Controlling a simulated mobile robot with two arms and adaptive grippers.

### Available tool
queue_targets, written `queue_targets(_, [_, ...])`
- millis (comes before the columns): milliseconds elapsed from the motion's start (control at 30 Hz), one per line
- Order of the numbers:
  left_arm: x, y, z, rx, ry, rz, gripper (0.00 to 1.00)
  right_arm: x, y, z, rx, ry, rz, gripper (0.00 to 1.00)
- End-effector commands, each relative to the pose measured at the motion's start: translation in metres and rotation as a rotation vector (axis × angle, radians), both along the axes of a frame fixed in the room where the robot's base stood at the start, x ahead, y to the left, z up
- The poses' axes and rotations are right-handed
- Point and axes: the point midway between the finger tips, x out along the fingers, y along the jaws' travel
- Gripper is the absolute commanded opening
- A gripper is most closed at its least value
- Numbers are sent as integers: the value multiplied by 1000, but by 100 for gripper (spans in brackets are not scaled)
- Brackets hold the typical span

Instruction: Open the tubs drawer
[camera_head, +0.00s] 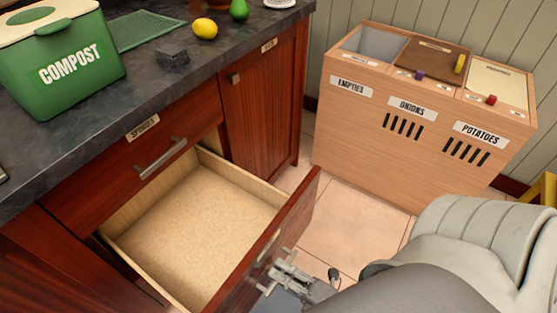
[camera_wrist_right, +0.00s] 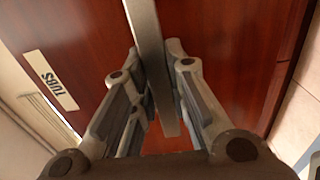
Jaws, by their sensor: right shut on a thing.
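The tubs drawer (camera_head: 190,230) is pulled well out of the dark wood counter, and its pale inside looks empty. Its red-brown front (camera_head: 300,220) faces my right arm. The right wrist view shows the front (camera_wrist_right: 70,30) with a "TUBS" label (camera_wrist_right: 50,80) on it. My right gripper (camera_head: 275,272) is at the outer side of this front. In the right wrist view its fingers (camera_wrist_right: 156,58) are shut on the metal bar handle (camera_wrist_right: 148,35). My left gripper is not in view.
A closed drawer with a handle (camera_head: 160,158) sits above the open one. A compost bin (camera_head: 60,60), a lemon (camera_head: 205,28) and a green fruit (camera_head: 239,10) are on the counter. A wooden sorting bin (camera_head: 350,125) stands behind; tiled floor (camera_head: 350,225) lies between.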

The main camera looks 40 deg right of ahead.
Motion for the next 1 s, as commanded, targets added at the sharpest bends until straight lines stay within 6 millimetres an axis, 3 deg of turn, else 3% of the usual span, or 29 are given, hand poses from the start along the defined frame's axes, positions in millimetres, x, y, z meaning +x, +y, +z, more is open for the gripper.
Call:
queue_targets(133, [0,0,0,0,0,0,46,0,0,-1,0,3,0,0])
queue_targets(167, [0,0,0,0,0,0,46,0,0,-1,0,3,-1,18])
queue_targets(333, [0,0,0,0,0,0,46,0,0,-1,-1,2,0,38])
queue_targets(700, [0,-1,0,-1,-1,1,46,-5,-2,-1,-1,2,0,38])
queue_targets(1000, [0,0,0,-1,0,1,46,-57,-21,-2,-1,7,-1,38])
